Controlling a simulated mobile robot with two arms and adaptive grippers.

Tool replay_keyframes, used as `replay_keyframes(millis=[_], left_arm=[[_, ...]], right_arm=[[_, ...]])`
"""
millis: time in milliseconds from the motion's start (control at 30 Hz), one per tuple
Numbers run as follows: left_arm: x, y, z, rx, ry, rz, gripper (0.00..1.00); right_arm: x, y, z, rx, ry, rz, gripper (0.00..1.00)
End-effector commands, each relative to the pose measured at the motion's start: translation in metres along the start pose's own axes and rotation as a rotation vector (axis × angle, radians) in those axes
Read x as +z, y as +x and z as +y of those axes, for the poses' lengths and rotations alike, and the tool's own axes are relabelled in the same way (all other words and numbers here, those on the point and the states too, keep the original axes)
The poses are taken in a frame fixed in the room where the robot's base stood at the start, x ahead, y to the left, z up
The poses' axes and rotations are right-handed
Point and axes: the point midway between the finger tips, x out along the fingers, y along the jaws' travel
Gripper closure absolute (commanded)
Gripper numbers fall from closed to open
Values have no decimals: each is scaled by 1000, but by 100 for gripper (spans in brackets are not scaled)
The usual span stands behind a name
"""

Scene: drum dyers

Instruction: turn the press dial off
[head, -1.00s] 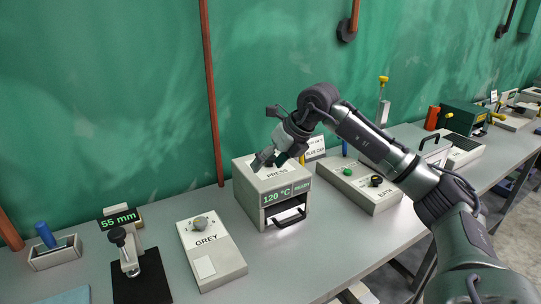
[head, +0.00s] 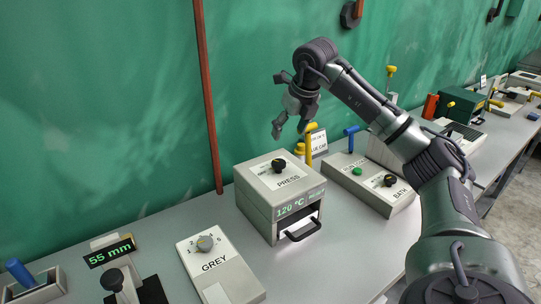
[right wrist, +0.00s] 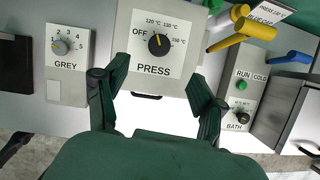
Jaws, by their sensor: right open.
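The press (head: 262,205) is a pale grey box with a green "120 °C" display on its front. Its black press dial (head: 279,166) is on top; it also shows in the right wrist view (right wrist: 159,45), its yellow mark pointing up and slightly left, near "120 °C" and away from "OFF". My right gripper (head: 291,130) is open and empty, above the press and apart from the dial. In the right wrist view its fingers (right wrist: 157,100) are spread below the dial in the picture. My left gripper is not in view.
The grey box with its dial (head: 205,243) stands left of the press. The bath box (head: 370,184), with a green button and black dial, stands to the right. A yellow-handled tap (head: 309,143) and a blue-handled one (head: 351,138) rise behind. The bench front is clear.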

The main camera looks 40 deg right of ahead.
Motion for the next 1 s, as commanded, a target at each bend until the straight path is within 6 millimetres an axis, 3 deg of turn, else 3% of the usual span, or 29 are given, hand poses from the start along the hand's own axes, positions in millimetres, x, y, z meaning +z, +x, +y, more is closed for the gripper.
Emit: replay_keyframes(millis=[167,367,700,1000], left_arm=[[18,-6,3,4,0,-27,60],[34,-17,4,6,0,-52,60],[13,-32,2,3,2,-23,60],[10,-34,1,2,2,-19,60]], right_arm=[[-1,19,0,0,-1,6,31],[-1,60,1,0,-1,7,31],[0,121,1,2,0,2,31],[0,137,0,0,-1,1,31]])
